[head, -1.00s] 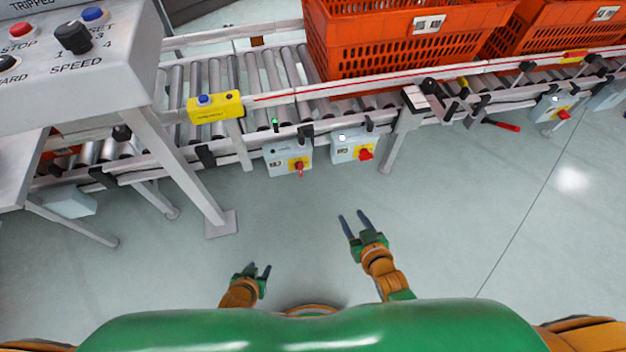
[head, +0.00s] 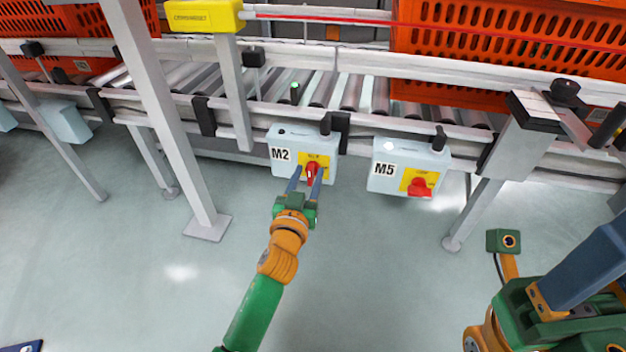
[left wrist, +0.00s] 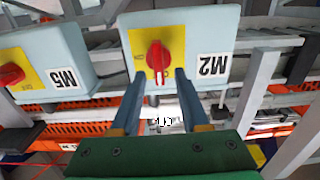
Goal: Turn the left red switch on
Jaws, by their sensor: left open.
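The left red switch (head: 311,171) sits on a yellow plate on the grey box marked M2 (head: 283,139). It also shows in the left wrist view (left wrist: 157,57), where its handle is roughly upright. My left gripper (head: 306,174) is open, with one finger on each side of the switch. In the left wrist view its fingertips (left wrist: 155,75) flank the lower end of the handle; I cannot tell if they touch it. My right gripper (head: 580,275) is only partly visible at the lower right, away from the boxes, and its opening is unclear.
A second box, M5 (head: 384,170), with its own red switch (head: 419,187), hangs to the right. The roller conveyor (head: 350,92) carries orange totes (head: 500,45) above. A support leg (head: 165,120) stands to the left. The floor below is clear.

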